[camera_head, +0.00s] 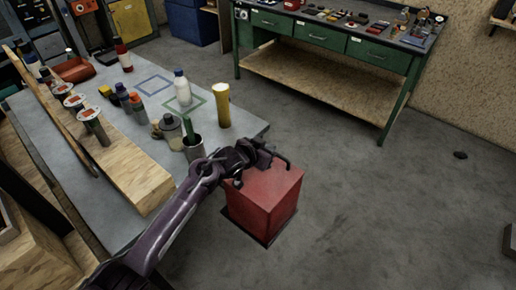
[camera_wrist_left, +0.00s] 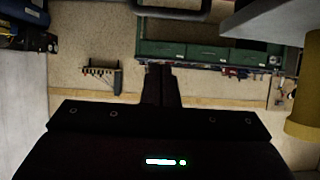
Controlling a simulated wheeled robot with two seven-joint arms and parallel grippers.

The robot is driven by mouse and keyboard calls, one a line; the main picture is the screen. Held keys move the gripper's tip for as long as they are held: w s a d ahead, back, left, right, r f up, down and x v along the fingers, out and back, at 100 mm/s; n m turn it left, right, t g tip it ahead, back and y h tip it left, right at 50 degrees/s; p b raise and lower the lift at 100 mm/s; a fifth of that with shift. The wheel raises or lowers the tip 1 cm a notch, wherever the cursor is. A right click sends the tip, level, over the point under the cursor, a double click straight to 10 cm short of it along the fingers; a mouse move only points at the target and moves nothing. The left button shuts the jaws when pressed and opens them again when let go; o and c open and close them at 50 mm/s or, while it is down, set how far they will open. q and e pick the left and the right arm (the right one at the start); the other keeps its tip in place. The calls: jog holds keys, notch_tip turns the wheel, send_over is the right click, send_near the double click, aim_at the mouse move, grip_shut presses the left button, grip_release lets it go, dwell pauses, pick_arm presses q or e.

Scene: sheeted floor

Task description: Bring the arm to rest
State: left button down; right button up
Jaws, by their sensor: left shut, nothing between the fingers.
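My left arm comes in from the lower left in the head view. Its gripper (camera_head: 282,160) is above the red box (camera_head: 264,200), beyond the right edge of the grey table (camera_head: 128,218). The gripper is shut with nothing in it. In the left wrist view the dark fingers (camera_wrist_left: 159,84) are together, pointing at the wall and the green workbench (camera_wrist_left: 200,52). Whether the gripper touches the red box cannot be told. My right gripper is in neither view.
A green workbench (camera_head: 330,48) stands at the back. The floor (camera_head: 380,215) at right is mostly clear.

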pick_arm(q)
jog(key=s+a+n+g+y, duration=0.2)
jog(key=s+a, duration=0.5)
jog(key=s, duration=0.5)
jog(key=s+a+n+g+y, duration=0.25)
jog(key=s+a, duration=0.45)
jog(key=s, duration=0.4)
jog(key=s+a+n+g+y, duration=0.1)
jog(key=s+a+g+y, duration=0.15)
jog(key=s+a, duration=0.7)
jog(key=s+d+f, duration=0.1)
jog(key=s+f, duration=0.1)
jog(key=f, duration=1.3)
jog(key=s+d+f, duration=0.1)
jog(key=f, duration=1.3)
jog(key=s+a+f+g, duration=0.1)
jog(key=s+a+f, duration=0.2)
jog(key=s+f, duration=1.5)
jog(key=shift+s+f+g+y+b, duration=0.3)
jog(key=shift+s+f+g+b, duration=0.1)
jog(key=shift+s, duration=0.6)
jog(key=shift+a, duration=0.1)
